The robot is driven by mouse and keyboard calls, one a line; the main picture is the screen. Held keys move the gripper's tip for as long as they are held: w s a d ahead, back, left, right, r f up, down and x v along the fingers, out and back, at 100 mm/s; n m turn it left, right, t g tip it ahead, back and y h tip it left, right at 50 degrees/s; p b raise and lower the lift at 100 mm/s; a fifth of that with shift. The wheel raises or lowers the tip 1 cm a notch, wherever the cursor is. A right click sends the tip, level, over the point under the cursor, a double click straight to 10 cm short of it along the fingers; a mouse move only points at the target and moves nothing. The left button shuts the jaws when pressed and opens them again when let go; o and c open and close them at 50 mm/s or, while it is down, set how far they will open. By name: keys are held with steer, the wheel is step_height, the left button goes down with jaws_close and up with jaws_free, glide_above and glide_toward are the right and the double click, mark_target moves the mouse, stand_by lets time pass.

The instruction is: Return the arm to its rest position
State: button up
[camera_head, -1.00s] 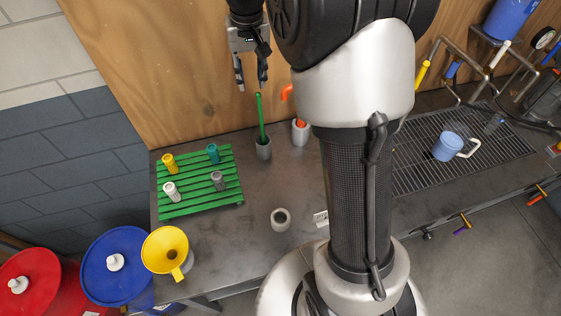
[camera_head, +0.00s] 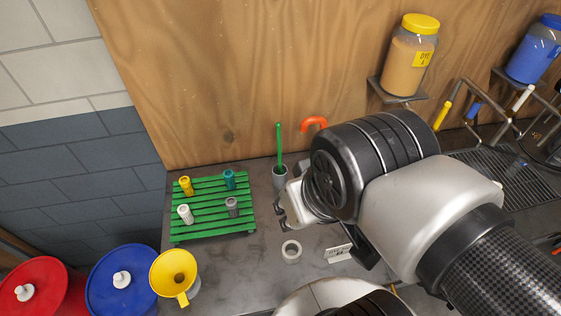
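My arm is folded low over the right half of the workbench (camera_head: 215,262), its black-and-silver links covering much of the right side. My gripper (camera_head: 281,211) shows at the left end of the arm, partly hidden by the wrist. Its dark fingertips appear apart, with nothing seen between them. It is right of the green slatted rack (camera_head: 213,209) and above a small grey ring-like cup (camera_head: 291,251) in the picture. A grey holder (camera_head: 280,177) with a green stick (camera_head: 279,145) stands just behind the gripper.
The rack carries yellow, teal, white and grey small bottles. A yellow funnel (camera_head: 174,273) stands at the front left, near blue (camera_head: 115,279) and red (camera_head: 30,287) drums. An orange hooked handle (camera_head: 314,123) shows behind the arm. A dye jar (camera_head: 410,62) stands on a wall shelf.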

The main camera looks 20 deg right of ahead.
step_height(320, 180, down, 14)
steer(key=b, duration=1.4)
steer(key=shift+f, duration=0.1)
